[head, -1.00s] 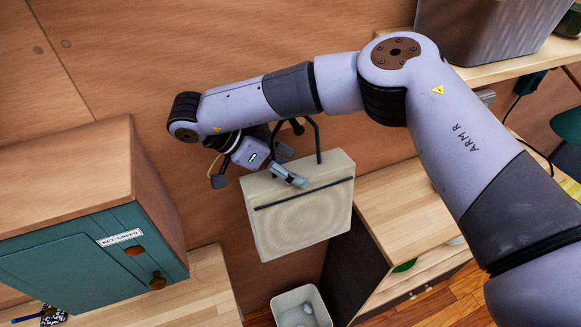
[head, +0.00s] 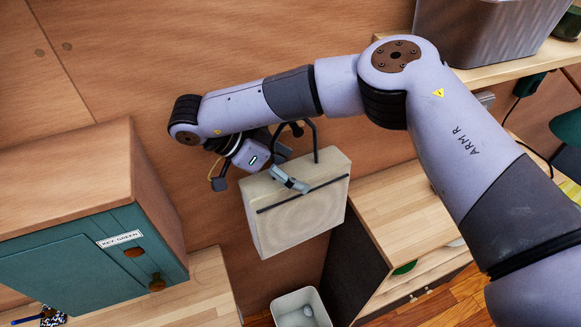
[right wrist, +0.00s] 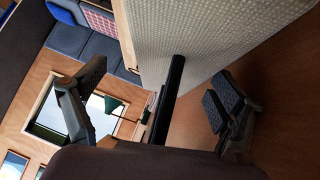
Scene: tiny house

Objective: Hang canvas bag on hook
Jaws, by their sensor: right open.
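The canvas bag (head: 300,213) is beige with a dark stripe and dark handles. It is off the floor against the wooden wall, slightly tilted, below my right forearm. My right gripper (head: 254,181) is open at its upper left, one finger in front of the bag's top edge. In the right wrist view, a dark handle (right wrist: 168,100) runs between the spread fingers of the gripper (right wrist: 158,106), without both fingers closing on it. A small dark knob (head: 297,128) shows by the handle top; I cannot tell whether it is the hook. My left gripper is out of view.
A teal-fronted cabinet (head: 75,262) stands at the left. A pale bin (head: 291,304) stands on the floor underneath. A grey container (head: 480,40) sits on a shelf at the upper right.

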